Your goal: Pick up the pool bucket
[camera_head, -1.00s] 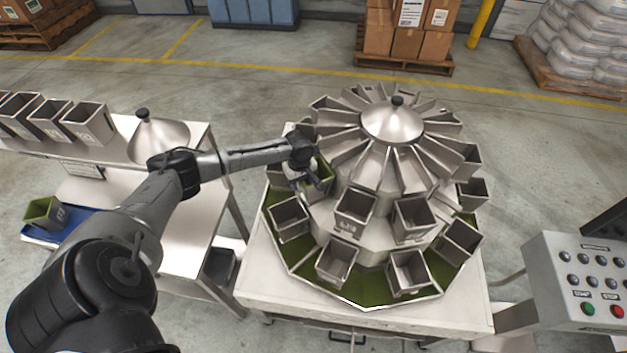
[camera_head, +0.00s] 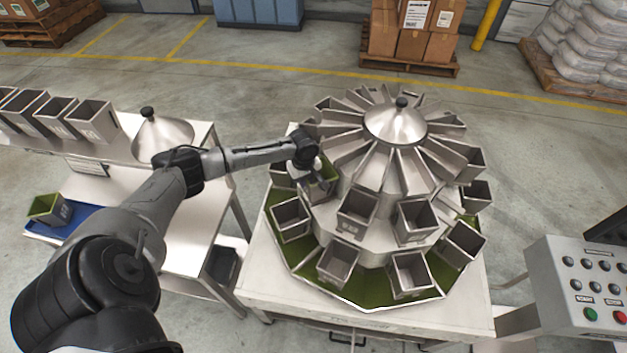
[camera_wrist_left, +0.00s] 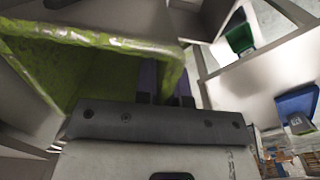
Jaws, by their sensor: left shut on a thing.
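A metal bucket with a green-coated inside (camera_head: 325,187) hangs on the left side of the round weigher (camera_head: 345,250). My left gripper (camera_head: 312,178) is at this bucket and partly covers it. In the left wrist view the bucket's green inside (camera_wrist_left: 85,75) fills the upper left, and my left gripper's fingers (camera_wrist_left: 167,85) are shut on its rim wall. The bucket still sits among its neighbours on the weigher. Which bucket is called the pool bucket is not marked. My right gripper is not in view.
Several plain metal buckets (camera_head: 338,261) ring the weigher closely. At left, a bench holds a blue tray (camera_head: 40,231) with another green-lined bucket (camera_head: 48,209), a row of metal buckets (camera_head: 95,120) and a cone lid (camera_head: 160,138). A control box (camera_head: 580,268) stands at right.

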